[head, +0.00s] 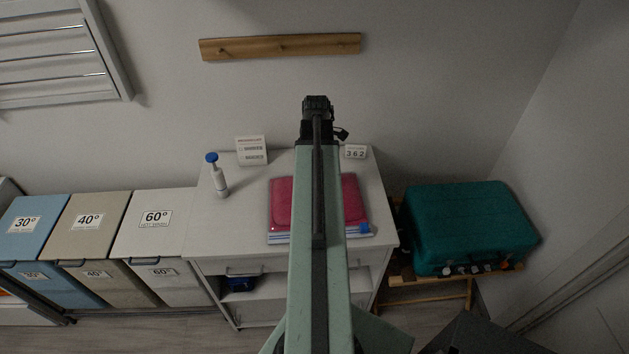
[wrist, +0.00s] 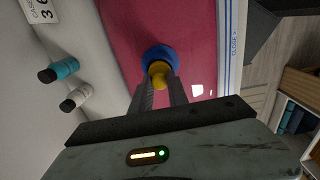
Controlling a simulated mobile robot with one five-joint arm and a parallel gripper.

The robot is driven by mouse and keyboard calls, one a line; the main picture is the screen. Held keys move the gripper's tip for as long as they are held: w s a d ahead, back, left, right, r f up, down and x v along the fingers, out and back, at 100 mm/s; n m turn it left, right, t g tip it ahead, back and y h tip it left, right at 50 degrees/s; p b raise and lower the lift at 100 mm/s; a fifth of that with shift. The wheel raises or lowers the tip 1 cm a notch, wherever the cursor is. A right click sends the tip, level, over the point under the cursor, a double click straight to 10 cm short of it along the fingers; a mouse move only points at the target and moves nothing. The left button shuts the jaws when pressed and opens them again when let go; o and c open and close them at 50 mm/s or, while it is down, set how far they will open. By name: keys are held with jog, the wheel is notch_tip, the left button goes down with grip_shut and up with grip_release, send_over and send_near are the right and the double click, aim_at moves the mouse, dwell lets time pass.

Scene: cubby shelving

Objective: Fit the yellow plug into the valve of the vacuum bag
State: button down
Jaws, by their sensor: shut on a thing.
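The vacuum bag (head: 284,200) is a flat pink-red bag with a blue-and-white zip edge, lying on the white cabinet top. My arm covers its middle in the head view. In the wrist view the bag (wrist: 115,40) fills the middle, and its round blue valve (wrist: 150,53) shows beyond my fingertips. My gripper (wrist: 160,86) is shut on the yellow plug (wrist: 158,70), which overlaps the valve's near part in the picture. I cannot tell whether the plug touches the valve or is above it. In the head view my gripper is mostly hidden by my arm.
Two small bottles, teal (wrist: 62,68) and white (wrist: 77,97), show beside the bag. A teal suitcase (head: 465,225) is right; labelled bins (head: 157,217) are left.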

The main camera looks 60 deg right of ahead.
notch_tip(320, 180, down, 2)
jog(key=shift+f+b, duration=0.1)
jog(key=shift+b, duration=0.3)
jog(key=shift+r, duration=0.25)
jog(key=shift+f, duration=0.2)
jog(key=c, duration=1.3)
grip_release()
notch_tip(320, 180, up, 12)
jog(key=p, duration=1.2)
jog(key=shift+s+r, duration=0.1)
jog(key=shift+r, duration=0.1)
